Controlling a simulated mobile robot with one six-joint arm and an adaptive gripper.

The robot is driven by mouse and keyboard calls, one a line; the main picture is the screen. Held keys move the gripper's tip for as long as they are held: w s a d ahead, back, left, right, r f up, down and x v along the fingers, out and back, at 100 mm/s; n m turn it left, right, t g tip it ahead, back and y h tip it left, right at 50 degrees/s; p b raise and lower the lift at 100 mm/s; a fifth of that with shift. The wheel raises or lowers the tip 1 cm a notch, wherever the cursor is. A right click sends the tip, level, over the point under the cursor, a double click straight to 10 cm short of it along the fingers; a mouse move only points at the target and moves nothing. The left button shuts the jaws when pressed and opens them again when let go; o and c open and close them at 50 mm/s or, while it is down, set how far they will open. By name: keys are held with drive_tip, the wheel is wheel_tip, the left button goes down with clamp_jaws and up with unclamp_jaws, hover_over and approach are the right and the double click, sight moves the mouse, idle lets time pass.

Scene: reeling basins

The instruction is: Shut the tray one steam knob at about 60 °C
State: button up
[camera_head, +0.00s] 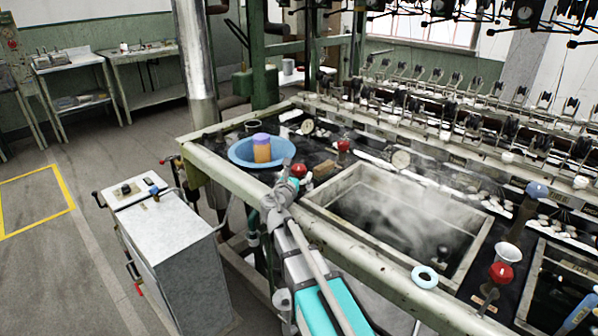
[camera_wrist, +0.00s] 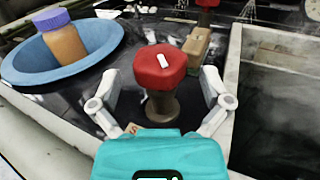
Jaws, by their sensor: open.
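A red knob (camera_wrist: 160,68) with a white mark on top stands on a dark stem in the middle of the wrist view. It also shows in the head view (camera_head: 299,171), just beyond my gripper. My gripper (camera_wrist: 160,92) is open, with one finger on each side of the knob and its stem; I cannot tell whether they touch. The steaming tray (camera_head: 459,268), a rectangular basin, lies to the right of the knob. A round dial (camera_head: 401,159) stands at the tray's back edge; its reading is too small to tell.
A blue bowl (camera_head: 238,152) holding an orange jar with a purple lid (camera_head: 262,148) sits left of the knob. A tan block (camera_wrist: 196,48) stands close behind it. A grey cabinet (camera_head: 170,250) stands at the left.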

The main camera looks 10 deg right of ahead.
drive_tip(key=shift+x, duration=0.85)
drive_tip(key=shift+c, duration=0.3)
drive_tip(key=c, duration=1.1)
